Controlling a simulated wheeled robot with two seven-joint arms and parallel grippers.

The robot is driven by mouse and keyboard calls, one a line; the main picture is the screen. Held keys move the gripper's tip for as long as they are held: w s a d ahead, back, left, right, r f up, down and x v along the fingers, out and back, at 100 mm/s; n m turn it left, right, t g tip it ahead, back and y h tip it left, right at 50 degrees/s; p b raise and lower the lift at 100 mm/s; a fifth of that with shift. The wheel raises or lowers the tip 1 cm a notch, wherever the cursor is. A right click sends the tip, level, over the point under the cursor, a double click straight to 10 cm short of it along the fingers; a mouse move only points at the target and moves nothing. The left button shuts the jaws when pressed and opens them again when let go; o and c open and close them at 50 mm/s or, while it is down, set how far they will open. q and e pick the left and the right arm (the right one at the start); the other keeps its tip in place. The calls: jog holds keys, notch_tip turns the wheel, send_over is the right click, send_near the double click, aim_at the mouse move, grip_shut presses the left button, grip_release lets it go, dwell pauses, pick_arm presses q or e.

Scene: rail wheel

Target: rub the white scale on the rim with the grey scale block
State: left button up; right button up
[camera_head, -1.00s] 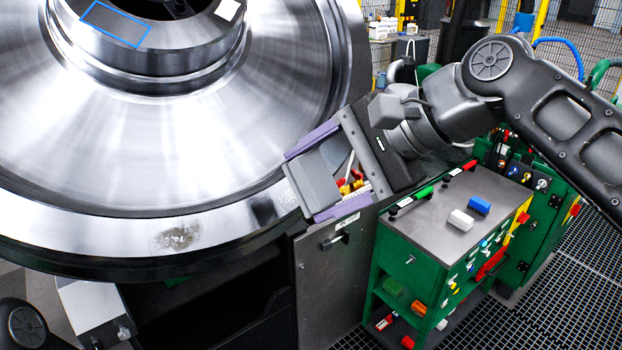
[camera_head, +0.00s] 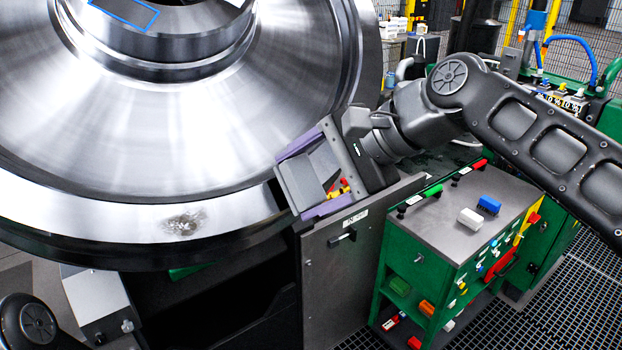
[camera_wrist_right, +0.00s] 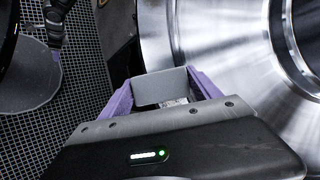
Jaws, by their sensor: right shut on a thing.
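The big shiny steel wheel (camera_head: 120,130) fills the left of the head view. Its rim (camera_head: 90,215) carries a rough whitish scale patch (camera_head: 184,224) at the lower front. My right gripper (camera_head: 292,187) has purple fingers and is shut on the grey scale block (camera_head: 302,182), at the right edge of the rim and to the right of the patch. In the right wrist view the block (camera_wrist_right: 160,87) sits between the fingers beside the wheel (camera_wrist_right: 210,40). I cannot tell whether it touches the rim.
A green tool cart (camera_head: 410,260) with a grey top stands at the right. A white block (camera_head: 470,219) and a blue block (camera_head: 489,204) lie on it. A grey panel (camera_head: 340,285) stands below my right gripper. A blue-outlined dark rectangle (camera_head: 125,12) marks the hub.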

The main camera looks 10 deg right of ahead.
jog(key=shift+w+a+f+b, duration=0.25)
jog(key=shift+w+f+b, duration=0.05)
jog(key=shift+w+f, duration=0.4)
dwell(1.0)
jog(key=shift+d+r, duration=0.1)
jog(key=shift+w+d+r+p, duration=0.2)
jog(key=shift+w+d+p, duration=0.2)
jog(key=shift+d, duration=0.2)
jog(key=shift+w+d+r+p, duration=0.15)
jog(key=shift+w+d+p, duration=0.2)
jog(key=shift+d, duration=0.2)
jog(key=shift+w+d, duration=0.2)
jog(key=shift+d, duration=0.2)
jog(key=shift+w+f, duration=0.1)
jog(key=shift+a, duration=0.1)
